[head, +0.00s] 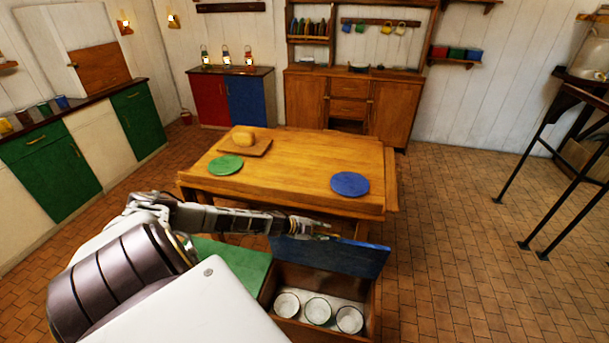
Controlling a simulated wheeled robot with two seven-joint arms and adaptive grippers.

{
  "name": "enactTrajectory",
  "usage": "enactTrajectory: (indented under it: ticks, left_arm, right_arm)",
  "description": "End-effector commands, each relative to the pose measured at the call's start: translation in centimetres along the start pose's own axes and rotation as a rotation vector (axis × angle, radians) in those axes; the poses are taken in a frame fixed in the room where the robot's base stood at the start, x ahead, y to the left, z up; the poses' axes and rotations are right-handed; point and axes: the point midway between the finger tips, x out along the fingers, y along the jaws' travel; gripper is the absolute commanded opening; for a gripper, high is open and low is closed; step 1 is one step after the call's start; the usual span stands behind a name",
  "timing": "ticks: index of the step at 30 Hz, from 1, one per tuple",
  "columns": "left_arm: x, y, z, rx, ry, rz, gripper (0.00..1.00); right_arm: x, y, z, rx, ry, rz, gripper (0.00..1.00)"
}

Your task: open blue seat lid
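The blue seat lid (345,258) stands raised, tilted up on the table side of the wooden seat box (375,308). The box is open and its inside shows. My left arm reaches in from the left, and my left gripper (318,232) is at the upper edge of the blue lid. Its fingers are small and seen edge-on, so I cannot tell whether they are open or touch the lid. My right gripper is not in view.
Three white round vessels (318,310) sit in the open box. A green lid (232,260) lies flat left of it. Behind stands the wooden table (290,170) with a green plate (226,165), a blue plate (350,184) and a board with bread.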

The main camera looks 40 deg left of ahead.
Motion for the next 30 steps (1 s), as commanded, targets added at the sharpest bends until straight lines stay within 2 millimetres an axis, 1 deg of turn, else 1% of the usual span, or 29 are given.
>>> enactTrajectory:
  ticks: [30]
  left_arm:
    - [-4.8, -0.1, 0.0, 0.002, 0.000, -0.001, 0.32]
  right_arm:
    - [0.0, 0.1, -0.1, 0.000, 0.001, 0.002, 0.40]
